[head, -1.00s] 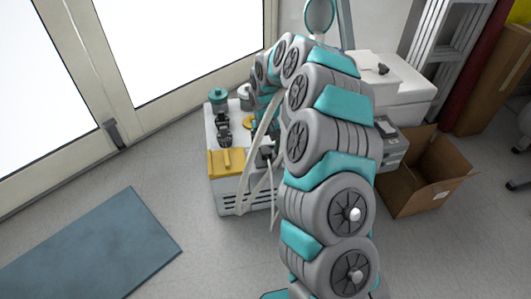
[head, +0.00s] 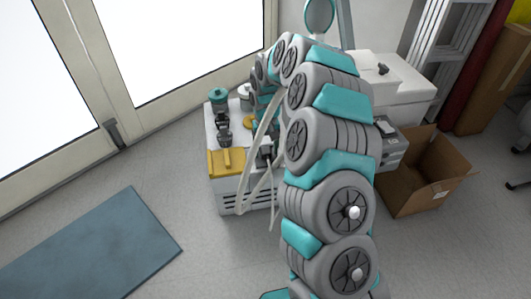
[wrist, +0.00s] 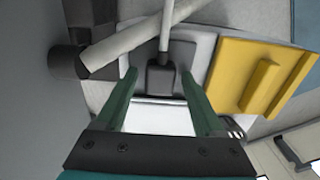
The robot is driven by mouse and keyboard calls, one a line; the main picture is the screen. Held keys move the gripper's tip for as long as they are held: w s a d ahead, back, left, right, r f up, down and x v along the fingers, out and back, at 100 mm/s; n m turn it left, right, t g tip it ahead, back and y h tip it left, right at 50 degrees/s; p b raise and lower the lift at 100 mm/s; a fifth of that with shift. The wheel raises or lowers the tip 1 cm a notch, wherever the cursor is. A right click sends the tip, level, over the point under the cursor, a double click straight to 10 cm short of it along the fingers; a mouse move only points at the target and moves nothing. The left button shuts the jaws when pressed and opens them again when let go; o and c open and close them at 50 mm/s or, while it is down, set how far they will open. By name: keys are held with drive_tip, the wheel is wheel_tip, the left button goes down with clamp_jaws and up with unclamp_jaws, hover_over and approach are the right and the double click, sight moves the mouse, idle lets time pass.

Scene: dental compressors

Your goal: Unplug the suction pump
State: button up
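The pump unit (head: 246,197) is a white box on the floor, with a yellow panel (head: 226,162) and black and teal fittings on top. In the wrist view a dark plug (wrist: 160,79) with a pale cable sits at a light grey plate (wrist: 203,52). My gripper (wrist: 158,76) has two green fingers, open, one on each side of the plug with gaps visible. I cannot tell how deep the tips reach. The yellow panel (wrist: 262,76) with its raised handle is right of the fingers. In the head view my arm hides most of the gripper.
A pale hose (wrist: 135,38) with a black end runs close to the left finger. An open cardboard box (head: 425,175) and a white cabinet (head: 400,90) stand right of the arm. A blue mat (head: 90,245) lies on clear floor at left.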

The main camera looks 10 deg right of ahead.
sight(266, 150)
clamp_jaws()
idle(0.3)
idle(0.5)
drive_tip(key=shift+r+p, duration=0.95)
drive_tip(key=shift+r, duration=2.05)
